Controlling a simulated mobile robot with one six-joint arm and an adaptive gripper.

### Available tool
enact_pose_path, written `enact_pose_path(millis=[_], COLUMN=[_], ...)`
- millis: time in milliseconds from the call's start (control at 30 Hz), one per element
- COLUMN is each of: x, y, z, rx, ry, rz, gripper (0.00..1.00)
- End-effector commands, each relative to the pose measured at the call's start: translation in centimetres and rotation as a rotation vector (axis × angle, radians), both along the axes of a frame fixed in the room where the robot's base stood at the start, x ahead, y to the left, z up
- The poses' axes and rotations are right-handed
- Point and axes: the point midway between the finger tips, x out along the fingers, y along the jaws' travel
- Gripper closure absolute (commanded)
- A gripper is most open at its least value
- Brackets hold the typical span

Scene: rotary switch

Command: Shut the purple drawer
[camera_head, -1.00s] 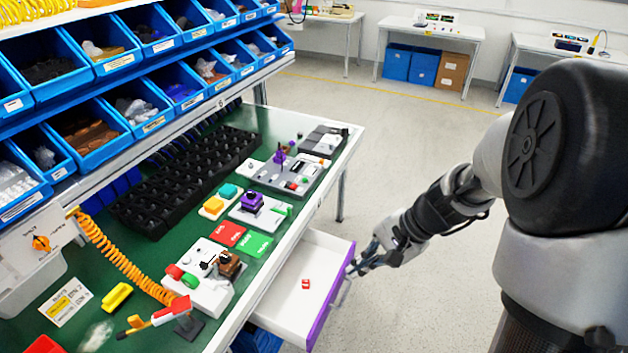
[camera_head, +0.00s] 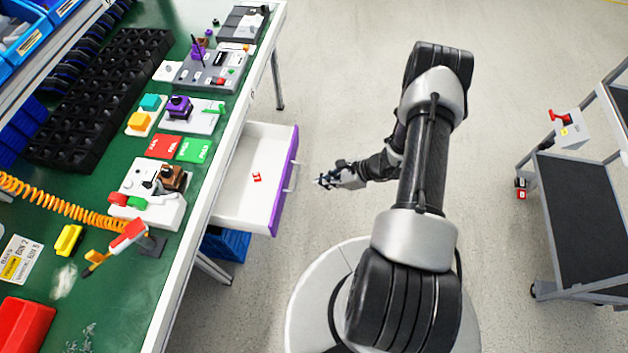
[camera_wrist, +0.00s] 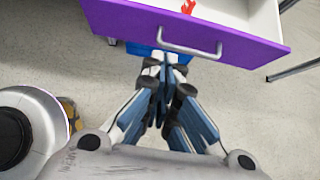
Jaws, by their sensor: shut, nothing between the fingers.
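The drawer with the purple front (camera_head: 284,180) stands open from under the green workbench in the head view. Its white inside shows and a small red item (camera_head: 257,177) lies in it. In the wrist view the purple front (camera_wrist: 235,45) with its pale bar handle (camera_wrist: 188,48) lies across the top. My gripper (camera_head: 322,182) is shut and empty, to the right of the drawer front and apart from the handle in the head view. In the wrist view my gripper's fingertips (camera_wrist: 163,62) appear close below the handle; the depth gap is hard to judge there.
The bench top (camera_head: 105,195) holds switch boxes, red and green cards and a black tray (camera_head: 100,95). A blue bin (camera_head: 226,244) sits under the drawer. A grey cart (camera_head: 585,215) stands at the right. The floor between the drawer and my arm is clear.

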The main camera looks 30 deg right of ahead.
Motion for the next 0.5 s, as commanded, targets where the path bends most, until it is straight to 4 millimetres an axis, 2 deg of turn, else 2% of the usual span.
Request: enact_pose_path(millis=[367,500], x=[3.4,4.7], y=[4.9,6.7], z=[-5.7,-5.7], rx=[-0.001,-0.001], ry=[0.000,-0.001], rz=[0.007,0.007], gripper=[1.00,1.00])
